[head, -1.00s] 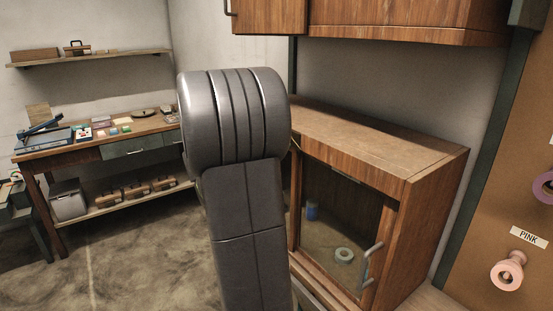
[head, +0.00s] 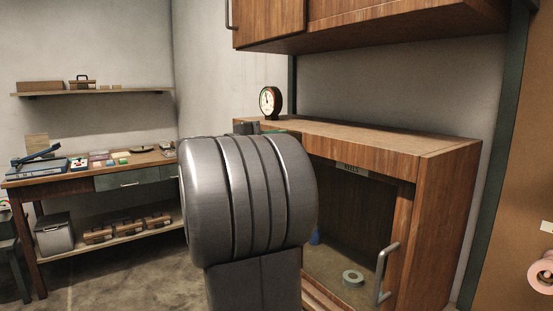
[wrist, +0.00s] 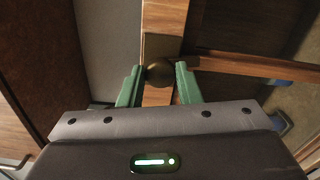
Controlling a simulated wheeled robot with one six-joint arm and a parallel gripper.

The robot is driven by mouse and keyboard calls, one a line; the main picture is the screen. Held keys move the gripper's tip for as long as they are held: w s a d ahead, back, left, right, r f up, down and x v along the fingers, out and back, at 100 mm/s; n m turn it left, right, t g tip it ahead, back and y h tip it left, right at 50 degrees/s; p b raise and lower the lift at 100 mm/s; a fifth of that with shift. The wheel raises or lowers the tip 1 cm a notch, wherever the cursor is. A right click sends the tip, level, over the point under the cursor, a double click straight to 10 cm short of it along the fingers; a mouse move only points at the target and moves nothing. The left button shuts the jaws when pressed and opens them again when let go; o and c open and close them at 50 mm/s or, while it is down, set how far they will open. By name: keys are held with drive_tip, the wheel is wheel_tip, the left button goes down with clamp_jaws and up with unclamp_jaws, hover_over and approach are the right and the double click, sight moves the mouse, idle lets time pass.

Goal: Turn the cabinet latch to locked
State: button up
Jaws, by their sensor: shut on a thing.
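The wooden cabinet (head: 435,240) stands at the right in the head view, with a glass-fronted door and a metal handle (head: 383,272). In the wrist view a dark round latch knob (wrist: 159,73) sits on a wooden strip of the cabinet. My gripper (wrist: 158,76) has its two green fingers on either side of the knob and is shut on it. In the head view my arm hides the latch and most of the gripper. Which way the latch is turned cannot be told.
Behind the glass are a pale tape roll (head: 352,277) and a blue thing (head: 315,237). A clock (head: 270,101) stands on the cabinet top. A wall cabinet (head: 380,22) hangs above. A workbench (head: 75,184) stands at the left, with open floor before it.

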drive_tip(key=shift+f+m+b, duration=0.15)
drive_tip(key=shift+m+b, duration=0.95)
drive_tip(key=o, duration=0.9)
drive_tip(key=shift+o, duration=0.2)
drive_tip(key=v, duration=1.3)
drive_tip(key=shift+s+a, duration=0.25)
drive_tip(key=shift+a, duration=0.1)
drive_tip(key=shift+d, duration=0.1)
drive_tip(key=x, duration=1.3)
drive_tip(key=shift+w+d, duration=0.25)
drive_tip(key=shift+d, duration=0.05)
